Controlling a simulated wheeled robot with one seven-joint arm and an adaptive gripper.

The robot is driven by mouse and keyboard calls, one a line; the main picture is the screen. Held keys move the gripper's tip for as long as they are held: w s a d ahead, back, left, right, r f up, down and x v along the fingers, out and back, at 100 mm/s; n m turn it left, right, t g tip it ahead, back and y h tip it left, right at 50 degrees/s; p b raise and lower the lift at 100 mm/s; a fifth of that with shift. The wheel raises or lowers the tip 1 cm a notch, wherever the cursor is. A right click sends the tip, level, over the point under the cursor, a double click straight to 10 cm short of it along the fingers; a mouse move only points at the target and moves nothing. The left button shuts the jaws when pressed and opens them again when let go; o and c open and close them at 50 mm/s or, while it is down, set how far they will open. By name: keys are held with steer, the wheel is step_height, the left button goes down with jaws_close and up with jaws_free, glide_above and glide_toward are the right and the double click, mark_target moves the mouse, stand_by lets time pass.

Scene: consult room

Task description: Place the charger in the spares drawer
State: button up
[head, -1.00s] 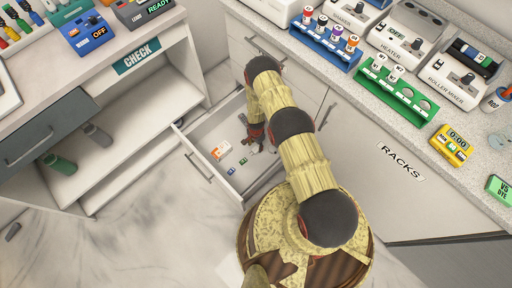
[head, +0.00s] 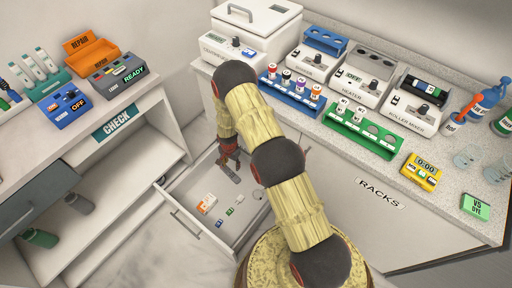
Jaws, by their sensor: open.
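The open drawer (head: 194,221) is pulled out below the counter in the head view. My gripper (head: 230,158) is open over the far part of the drawer. A small grey object (head: 230,173), possibly the charger, is just below the fingertips. It seems to lie in the drawer, but I cannot tell whether the fingers touch it. My arm hides the drawer's right part.
The left bench carries a blue OFF box (head: 67,106), a grey READY unit (head: 118,78) and an orange REPAIR bin (head: 91,53). The right counter holds a blue rack (head: 291,94), green rack (head: 362,133) and yellow timer (head: 421,172). Bottles (head: 39,238) stand on the left shelf.

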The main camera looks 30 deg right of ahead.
step_height(320, 180, up, 23)
steer(key=w+n+t, duration=0.1)
steer(key=w+n, duration=0.1)
steer(key=n, duration=0.1)
steer(key=s+a+r+n+t, duration=0.1)
steer(key=s+r, duration=0.2)
steer(key=r, duration=0.6)
steer(key=s+a+r+n, duration=0.1)
steer(key=s+r, duration=0.2)
steer(key=r, duration=0.6)
steer(key=s+r+n+t, duration=0.2)
steer(key=s+r+n, duration=0.1)
steer(key=s+r, duration=1.05)
steer(key=s+r+n, duration=0.1)
steer(key=s+r, duration=0.1)
steer(key=s, duration=0.5)
steer(key=s+a+r+n, duration=0.1)
steer(key=s+r+n, duration=0.1)
steer(key=s, duration=0.5)
steer(key=shift+s+a+r+n+t, duration=0.15)
steer(key=shift+r+n+t, duration=0.2)
steer(key=shift+r, duration=0.4)
